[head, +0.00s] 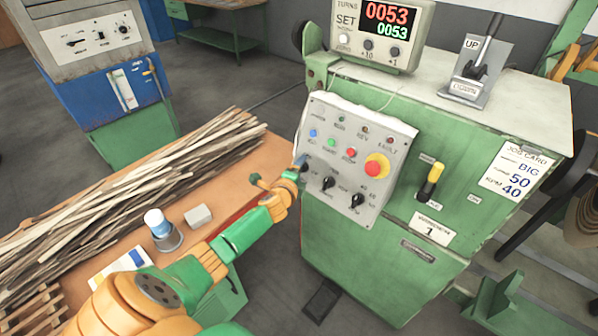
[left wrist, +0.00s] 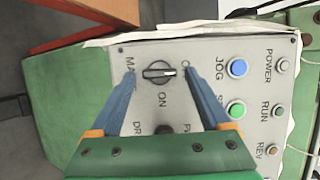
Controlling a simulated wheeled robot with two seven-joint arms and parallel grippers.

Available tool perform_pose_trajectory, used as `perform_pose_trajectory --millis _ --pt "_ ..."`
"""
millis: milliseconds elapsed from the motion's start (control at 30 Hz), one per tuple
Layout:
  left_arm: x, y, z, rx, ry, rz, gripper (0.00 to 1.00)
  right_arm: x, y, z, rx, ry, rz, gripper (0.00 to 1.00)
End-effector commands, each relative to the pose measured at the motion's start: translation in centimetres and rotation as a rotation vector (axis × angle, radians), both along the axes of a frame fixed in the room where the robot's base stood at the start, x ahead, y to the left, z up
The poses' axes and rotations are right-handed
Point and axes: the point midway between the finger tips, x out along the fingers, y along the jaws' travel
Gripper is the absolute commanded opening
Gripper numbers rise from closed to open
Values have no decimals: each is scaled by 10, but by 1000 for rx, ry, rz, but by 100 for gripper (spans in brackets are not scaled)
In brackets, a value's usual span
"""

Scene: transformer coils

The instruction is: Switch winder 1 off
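Winder 1 is the green machine (head: 360,245) with a "1" plate (head: 432,231) and a grey control panel (head: 335,125). My left gripper (head: 301,163) is at the panel's left edge. In the left wrist view the open left gripper (left wrist: 160,78) has one blue finger on each side of a black rotary knob (left wrist: 158,72). The labels OFF, ON and MAIN stand around this knob. Its grip lies level in that picture, in line with OFF at right; ON is below. I cannot tell whether the fingers touch it. My right gripper is not in view.
The panel also has a red emergency button (head: 377,167) on yellow and two lower black knobs. A yellow-handled switch (head: 431,182) is to its right. The counter display (head: 385,22) is lit, reading 0053. A wooden table (head: 262,160) with strips stands at left.

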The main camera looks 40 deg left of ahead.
Motion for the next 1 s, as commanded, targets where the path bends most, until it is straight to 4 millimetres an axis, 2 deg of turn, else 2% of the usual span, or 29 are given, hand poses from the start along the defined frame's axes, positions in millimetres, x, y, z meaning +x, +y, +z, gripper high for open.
perform_pose_trajectory --millis 333,700,1000 --pt "-4 -1 2 2 2 -1 82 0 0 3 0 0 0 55" --pt "-55 -20 22 2 2 -2 82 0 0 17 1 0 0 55" --pt "-63 -23 25 1 0 0 82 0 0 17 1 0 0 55"
